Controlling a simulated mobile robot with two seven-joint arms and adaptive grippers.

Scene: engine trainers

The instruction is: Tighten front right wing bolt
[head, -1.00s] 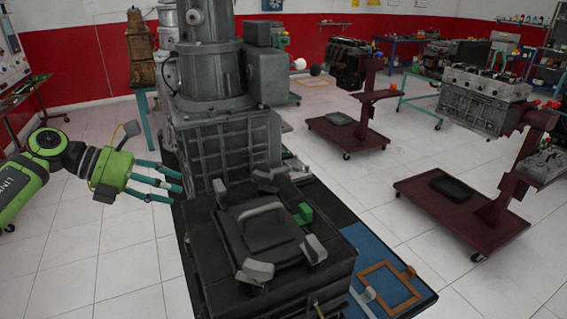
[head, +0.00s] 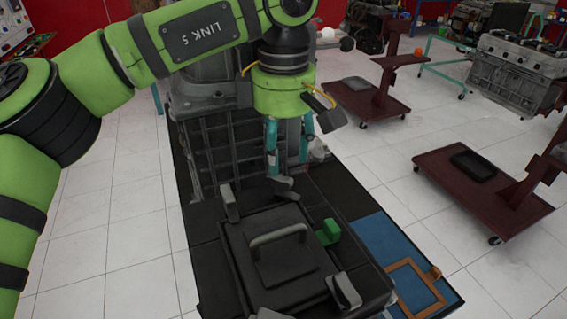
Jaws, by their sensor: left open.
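A black cover plate (head: 285,259) with a raised handle (head: 278,234) lies on top of a dark box. Wing bolts stand around it: a grey one at the far left corner (head: 230,203), a grey one at the far edge (head: 280,185), a grey one at the near right (head: 343,291), and a grey one cut by the bottom edge (head: 270,314). A green wing-like piece (head: 327,232) stands at the right side. My left gripper (head: 289,165) points down with its teal fingers apart and empty, above and beyond the far edge of the cover. My right gripper is out of view.
A tall grey machine body (head: 215,145) rises behind the box, partly hidden by my left arm. A blue mat with an orange frame (head: 416,287) lies at the right. Dark red wheeled stands (head: 470,185) are farther right. White floor lies open left.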

